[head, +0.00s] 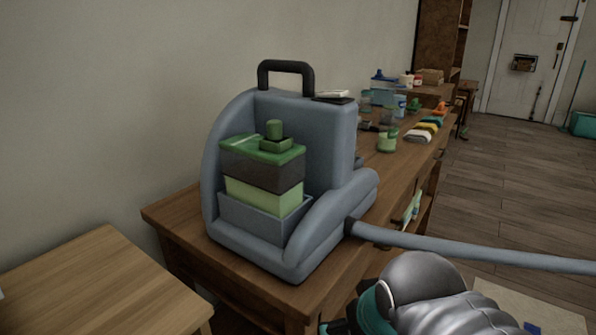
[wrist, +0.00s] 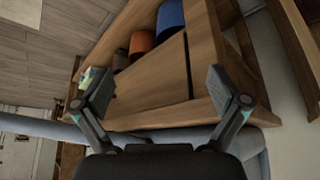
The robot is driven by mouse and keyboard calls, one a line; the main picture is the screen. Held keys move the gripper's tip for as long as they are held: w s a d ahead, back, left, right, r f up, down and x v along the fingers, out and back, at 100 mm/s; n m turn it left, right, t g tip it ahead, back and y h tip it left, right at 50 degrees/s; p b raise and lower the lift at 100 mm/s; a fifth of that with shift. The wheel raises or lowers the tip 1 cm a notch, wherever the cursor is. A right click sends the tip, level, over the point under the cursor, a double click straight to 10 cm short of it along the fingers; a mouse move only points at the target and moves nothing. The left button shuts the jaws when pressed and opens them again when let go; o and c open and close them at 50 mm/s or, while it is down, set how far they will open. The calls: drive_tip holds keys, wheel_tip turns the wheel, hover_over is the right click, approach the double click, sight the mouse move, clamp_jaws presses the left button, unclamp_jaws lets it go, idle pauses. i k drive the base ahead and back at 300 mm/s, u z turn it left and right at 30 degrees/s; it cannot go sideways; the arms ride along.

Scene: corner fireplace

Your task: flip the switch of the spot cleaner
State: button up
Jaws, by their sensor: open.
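The spot cleaner (head: 335,140) is a blue-grey machine on a wooden table in the head view, with a black carry handle and a green tank in its front recess. A flat dark piece with a pale top (head: 334,97) sits on its upper right; I cannot tell whether it is the switch. Its hose (head: 470,247) runs off to the right. In the wrist view, my gripper (wrist: 160,88) is open with nothing between its fingers. A blue-grey part (wrist: 262,118), maybe the hose, passes behind the fingers. In the head view my arm is at the lower right, its fingers unclear.
The long wooden table (head: 175,222) carries bottles, folded cloths (head: 425,130) and boxes towards the back. A lighter wooden table (head: 90,285) stands at the front left. The wrist view shows orange (wrist: 141,42) and blue (wrist: 170,18) items by the table's woodwork. Floor is open at right.

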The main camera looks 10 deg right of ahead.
sight(326, 94)
drive_tip(key=k, duration=0.5)
drive_tip(key=z, duration=0.7)
drive_tip(key=k, duration=0.75)
drive_tip(key=u, duration=0.9)
drive_tip(key=i, duration=0.5)
drive_tip(key=u, duration=0.05)
